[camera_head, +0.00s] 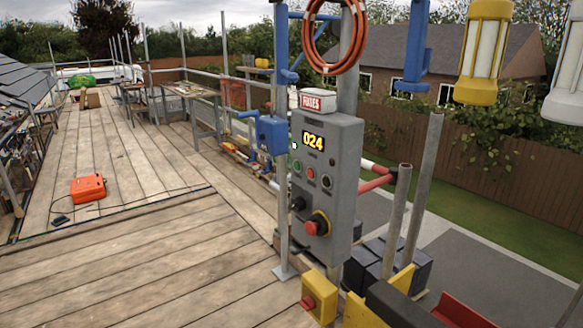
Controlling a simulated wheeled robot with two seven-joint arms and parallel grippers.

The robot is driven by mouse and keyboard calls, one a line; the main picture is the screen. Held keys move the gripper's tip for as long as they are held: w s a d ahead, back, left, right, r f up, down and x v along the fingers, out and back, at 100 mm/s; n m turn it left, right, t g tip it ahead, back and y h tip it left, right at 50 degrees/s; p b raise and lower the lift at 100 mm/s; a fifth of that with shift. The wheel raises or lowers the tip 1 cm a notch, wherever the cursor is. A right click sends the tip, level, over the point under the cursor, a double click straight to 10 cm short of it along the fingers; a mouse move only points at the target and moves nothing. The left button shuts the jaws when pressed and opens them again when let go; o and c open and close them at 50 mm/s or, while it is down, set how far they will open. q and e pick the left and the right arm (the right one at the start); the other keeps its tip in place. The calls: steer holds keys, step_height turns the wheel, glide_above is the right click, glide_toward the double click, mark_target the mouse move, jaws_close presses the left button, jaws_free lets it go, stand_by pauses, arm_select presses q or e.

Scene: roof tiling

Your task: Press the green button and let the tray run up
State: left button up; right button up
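A grey control box (326,185) stands on a post right of centre, its front facing left. Lower down are a black knob (298,203) and a large red mushroom button (316,225) on a yellow ring. Nothing touches the green button. I cannot clearly make out the tray. Neither gripper is in view.
A yellow box with a red button (319,296) stands low in front. Metal poles (404,220) and dark blocks (378,262) are right of the panel. An orange case (88,189) with a cable lies on the planks. The plank deck (150,270) at left is mostly clear.

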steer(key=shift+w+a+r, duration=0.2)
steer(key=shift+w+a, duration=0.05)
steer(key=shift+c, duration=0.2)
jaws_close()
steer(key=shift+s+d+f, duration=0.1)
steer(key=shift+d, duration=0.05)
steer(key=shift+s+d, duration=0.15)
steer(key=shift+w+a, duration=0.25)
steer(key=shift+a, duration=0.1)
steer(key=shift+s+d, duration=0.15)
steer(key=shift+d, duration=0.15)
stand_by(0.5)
